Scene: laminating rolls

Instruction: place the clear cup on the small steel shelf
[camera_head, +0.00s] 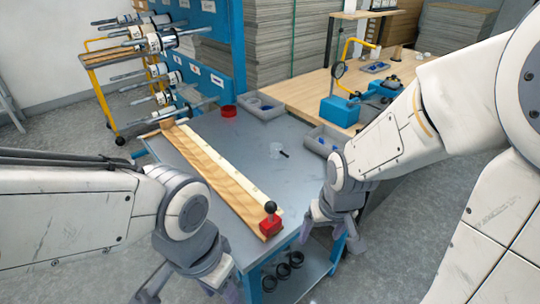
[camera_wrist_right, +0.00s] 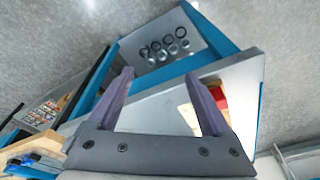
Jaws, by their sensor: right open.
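The clear cup (camera_head: 276,149) is a small translucent cup standing on the grey tabletop, beside a short black object. A low steel shelf (camera_head: 312,275) sits under the table's front end and holds several black rings; it also shows in the right wrist view (camera_wrist_right: 190,28). My right gripper (camera_head: 332,238) is open and empty near the table's front right edge, clear of the cup. Its spread fingers (camera_wrist_right: 158,76) show in the right wrist view. My left gripper (camera_head: 190,293) is at the lower left, fingers apart and empty. The cup cannot be made out in the right wrist view.
A long wooden strip (camera_head: 215,175) with a red block and black knob (camera_head: 270,222) lies along the table's left side. Grey bins (camera_head: 262,107) and a red cup (camera_head: 228,111) stand at the back. A blue roll rack (camera_head: 222,60) rises behind.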

